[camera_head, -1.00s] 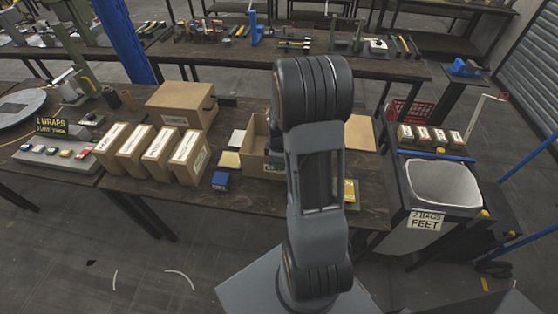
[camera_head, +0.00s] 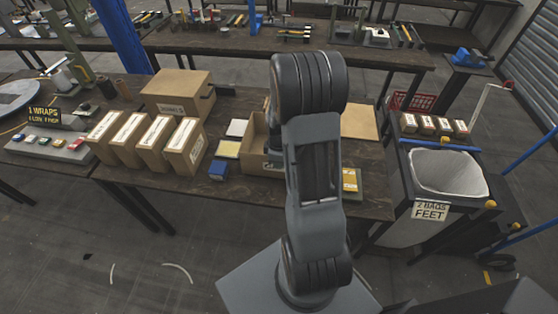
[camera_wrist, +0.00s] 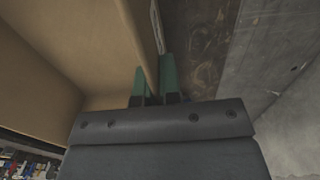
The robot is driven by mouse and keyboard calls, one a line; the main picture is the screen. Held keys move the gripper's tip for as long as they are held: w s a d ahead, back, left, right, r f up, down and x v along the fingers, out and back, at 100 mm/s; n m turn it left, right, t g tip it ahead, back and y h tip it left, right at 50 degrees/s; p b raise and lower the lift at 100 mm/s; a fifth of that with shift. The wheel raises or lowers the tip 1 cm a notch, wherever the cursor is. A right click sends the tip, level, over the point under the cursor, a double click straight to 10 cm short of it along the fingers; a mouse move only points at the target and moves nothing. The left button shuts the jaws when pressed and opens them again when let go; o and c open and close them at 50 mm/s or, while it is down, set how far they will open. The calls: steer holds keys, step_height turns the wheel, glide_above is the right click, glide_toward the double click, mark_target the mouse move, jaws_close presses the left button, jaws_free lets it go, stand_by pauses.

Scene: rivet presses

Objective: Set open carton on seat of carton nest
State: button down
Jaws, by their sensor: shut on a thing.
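The open carton (camera_head: 256,135) is tan cardboard. It shows over the middle of the bench in the head view, its right part hidden behind my arm. In the wrist view its inner walls (camera_wrist: 70,40) fill the upper left. My gripper (camera_wrist: 154,84) has its green fingers on either side of one carton wall, shut on it. The head view hides the gripper behind my arm. I cannot pick out the seat of the carton nest, and cannot tell whether the carton's base touches anything.
White and yellow cards (camera_head: 229,149) and a blue box (camera_head: 218,171) lie left of the carton. Several labelled cartons (camera_head: 148,140) and a larger box (camera_head: 178,94) stand further left. A flat tan board (camera_head: 359,122) and a yellow item (camera_head: 350,180) lie right. A bag bin (camera_head: 445,175) stands beyond.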

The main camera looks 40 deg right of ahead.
steer(key=shift+f+b, duration=0.5)
steer(key=shift+f, duration=0.1)
steer(key=c, duration=1.2)
jaws_free()
step_height(320, 180, up, 14)
steer(key=s+a+r+m+t, duration=0.1)
steer(key=s+a+r+m, duration=0.1)
steer(key=a, duration=0.3)
steer(key=s+a+r+m+t, duration=0.1)
steer(key=s+a+r+m, duration=0.1)
steer(key=s+a+m, duration=0.2)
steer(key=s+a+r+m+t, duration=0.1)
steer(key=s+a+r+m, duration=0.1)
steer(key=a, duration=0.4)
steer(key=shift+s+a+r+m+t, duration=0.1)
steer(key=shift+s+r+m+t, duration=0.1)
steer(key=shift+s+m, duration=0.25)
steer(key=shift+s+a+r+m+t, duration=0.1)
steer(key=shift+s+m+t, duration=0.15)
steer(key=shift+s, duration=0.3)
